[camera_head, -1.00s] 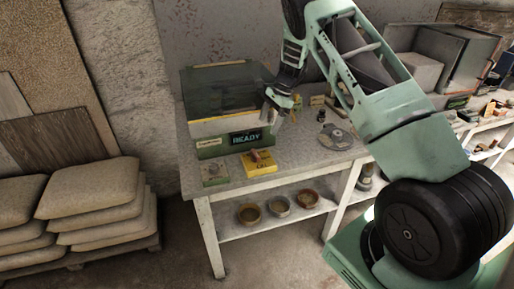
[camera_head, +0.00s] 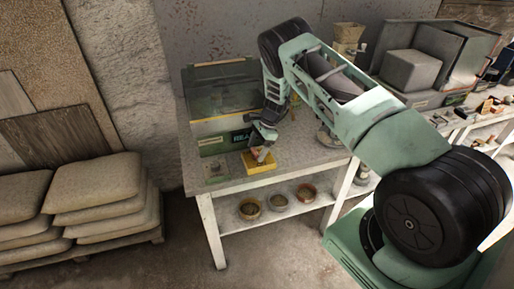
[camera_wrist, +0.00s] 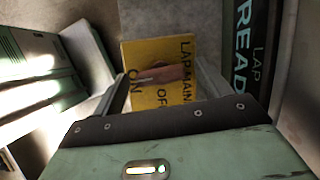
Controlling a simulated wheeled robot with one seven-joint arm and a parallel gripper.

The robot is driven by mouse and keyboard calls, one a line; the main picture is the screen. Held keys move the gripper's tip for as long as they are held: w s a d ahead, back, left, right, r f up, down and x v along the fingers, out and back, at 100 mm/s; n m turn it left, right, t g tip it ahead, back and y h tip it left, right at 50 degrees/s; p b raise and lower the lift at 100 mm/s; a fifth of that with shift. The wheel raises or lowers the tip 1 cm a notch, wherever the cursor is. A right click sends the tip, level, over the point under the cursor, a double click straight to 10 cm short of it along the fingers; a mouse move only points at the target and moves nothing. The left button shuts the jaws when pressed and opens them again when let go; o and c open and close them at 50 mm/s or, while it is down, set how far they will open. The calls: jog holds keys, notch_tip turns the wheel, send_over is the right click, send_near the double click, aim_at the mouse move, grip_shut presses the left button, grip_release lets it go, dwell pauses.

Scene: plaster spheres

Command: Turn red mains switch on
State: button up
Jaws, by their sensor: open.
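The mains switch is a yellow box (camera_head: 258,168) at the front of the bench, below the green machine with the READY display. In the wrist view its yellow face (camera_wrist: 150,50) reads LAP MAINS, OFF and ON, and a reddish lever (camera_wrist: 170,74) lies across it. My gripper (camera_head: 262,154) is just above the box and partly hides it in the head view. In the wrist view my gripper (camera_wrist: 163,88) is open, with one finger to each side of the lever. I cannot tell whether either finger touches it.
The green machine (camera_head: 212,143) with a dark clear cover stands behind the box. A small flat plate (camera_head: 216,170) lies left of it. Bowls (camera_head: 249,209) sit on the lower shelf. Stacked sacks (camera_head: 95,190) are at the left, with open floor in front.

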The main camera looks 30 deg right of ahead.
jog(key=shift+c, duration=0.3)
jog(key=c, duration=0.9)
jog(key=shift+m+b, duration=0.4)
jog(key=shift+b, duration=0.1)
jog(key=shift+m, duration=0.4)
jog(key=o, duration=1)
jog(key=shift+t, duration=0.3)
jog(key=shift+c, duration=0.2)
jog(key=shift+r, duration=0.1)
